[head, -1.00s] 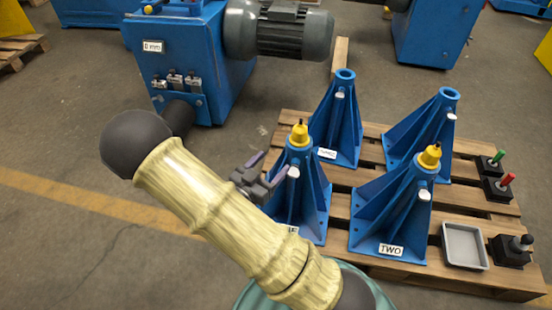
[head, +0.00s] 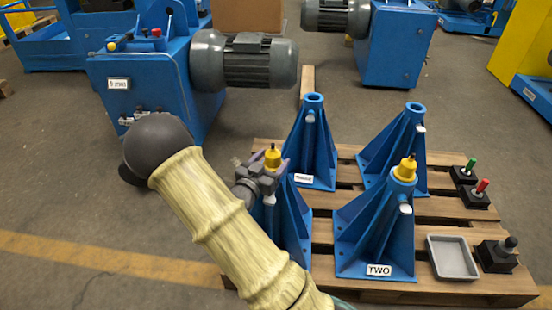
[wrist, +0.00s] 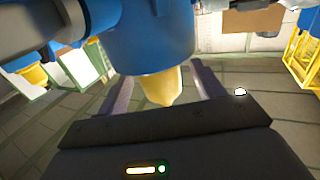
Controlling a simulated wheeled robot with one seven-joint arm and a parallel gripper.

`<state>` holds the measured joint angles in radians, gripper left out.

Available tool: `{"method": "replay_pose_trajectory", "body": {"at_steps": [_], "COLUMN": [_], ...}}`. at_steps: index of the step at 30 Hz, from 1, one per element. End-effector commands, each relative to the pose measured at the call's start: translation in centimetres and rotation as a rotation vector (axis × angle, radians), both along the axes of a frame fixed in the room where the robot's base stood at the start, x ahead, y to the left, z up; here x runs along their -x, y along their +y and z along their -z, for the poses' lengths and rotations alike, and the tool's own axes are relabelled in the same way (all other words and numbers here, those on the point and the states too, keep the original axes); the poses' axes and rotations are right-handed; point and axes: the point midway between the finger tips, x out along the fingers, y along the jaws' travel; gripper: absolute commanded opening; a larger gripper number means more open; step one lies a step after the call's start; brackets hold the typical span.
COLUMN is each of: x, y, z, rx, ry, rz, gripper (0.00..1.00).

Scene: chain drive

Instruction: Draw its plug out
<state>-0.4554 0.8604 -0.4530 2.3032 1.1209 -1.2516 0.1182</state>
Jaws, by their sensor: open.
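A yellow plug (head: 272,157) with a dark tip sits in the top of the front-left blue stand (head: 290,215). My gripper (head: 268,167) is at that plug, its fingers open on either side. In the wrist view the plug (wrist: 161,86) shows between the two purple-grey fingers, with a gap on each side, against the blue stand top (wrist: 150,38). My arm hides much of this stand and its label. A second yellow plug (head: 404,169) sits in the front-right stand (head: 375,230), labelled TWO.
Two back stands (head: 312,150) (head: 400,150) show open tops without plugs. The stands share a wooden pallet (head: 435,205). A grey tray (head: 453,258), a black lever box (head: 497,255), and red (head: 479,192) and green (head: 467,170) handled boxes line its right side. Blue motor machines (head: 150,80) stand behind.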

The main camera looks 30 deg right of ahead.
Motion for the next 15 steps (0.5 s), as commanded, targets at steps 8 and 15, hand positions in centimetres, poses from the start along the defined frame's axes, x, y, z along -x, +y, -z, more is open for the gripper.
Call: {"method": "replay_pose_trajectory", "body": {"at_steps": [8, 15], "x": [-1.6, -1.7], "y": [-2.5, -2.7], "z": [0.1, 0.0], "rx": [-0.001, 0.0], "ry": [-0.001, 0.0], "rz": [0.002, 0.0], "gripper": [0.68, 0.68]}}
